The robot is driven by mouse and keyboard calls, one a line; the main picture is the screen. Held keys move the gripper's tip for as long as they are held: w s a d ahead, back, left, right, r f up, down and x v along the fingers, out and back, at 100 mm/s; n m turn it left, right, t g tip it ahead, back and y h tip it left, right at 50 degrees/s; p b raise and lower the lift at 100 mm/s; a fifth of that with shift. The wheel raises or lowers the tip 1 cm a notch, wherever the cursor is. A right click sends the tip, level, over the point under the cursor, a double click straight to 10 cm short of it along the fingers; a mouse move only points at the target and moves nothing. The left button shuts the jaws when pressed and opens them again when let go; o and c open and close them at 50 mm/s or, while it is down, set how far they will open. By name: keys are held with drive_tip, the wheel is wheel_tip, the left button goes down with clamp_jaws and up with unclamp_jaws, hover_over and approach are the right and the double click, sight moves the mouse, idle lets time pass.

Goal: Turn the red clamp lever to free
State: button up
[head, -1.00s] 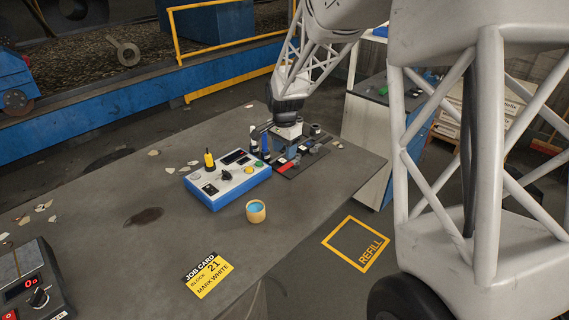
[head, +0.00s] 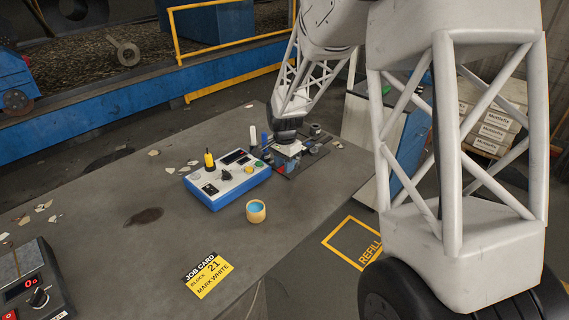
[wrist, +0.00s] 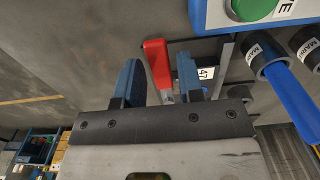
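The red clamp lever (wrist: 157,62) shows in the wrist view, with its red grip between the two blue fingers of my gripper (wrist: 158,78). The fingers are apart, with a visible gap on each side of the lever. I cannot tell how deep the lever sits between them. A metal piece at the lever's lower end is partly hidden by my gripper's body. In the head view my gripper (head: 287,160) is low over the clamp fixture at the table's far right and hides most of it.
A blue and white control box (head: 228,180) stands just left of the fixture. Marker pens, one a blue marker (wrist: 285,85), stand close to my gripper's right side in the wrist view. A small cup (head: 256,212) and a job card (head: 207,276) lie nearer on the table.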

clamp_jaws()
drive_tip(key=shift+d, duration=0.1)
drive_tip(key=shift+s+d+n, duration=0.3)
drive_tip(key=shift+d+n, duration=0.1)
drive_tip(key=shift+n, duration=0.5)
drive_tip(key=shift+s+d+n, duration=0.3)
drive_tip(key=shift+d+n, duration=0.05)
drive_tip(key=shift+n, duration=0.55)
drive_tip(key=d+n, duration=0.1)
drive_tip(key=n, duration=0.1)
drive_tip(key=d+n, duration=0.1)
drive_tip(key=n, duration=0.1)
drive_tip(key=shift+s+d+n, duration=0.25)
drive_tip(key=shift+s+n, duration=0.05)
drive_tip(key=shift+s, duration=0.05)
drive_tip(key=n, duration=0.1)
drive_tip(key=d+n, duration=0.1)
drive_tip(key=n, duration=0.1)
drive_tip(key=d+n, duration=0.1)
drive_tip(key=shift+w+d+r+n, duration=0.1)
drive_tip(key=shift+w+d+n, duration=0.1)
drive_tip(key=shift+d+n, duration=0.1)
drive_tip(key=shift+w+d+n, duration=0.3)
drive_tip(key=shift+d+n, duration=0.15)
drive_tip(key=shift+n, duration=0.6)
drive_tip(key=shift+w+d+n, duration=0.3)
drive_tip(key=shift+d+n, duration=0.15)
drive_tip(key=shift+n, duration=0.6)
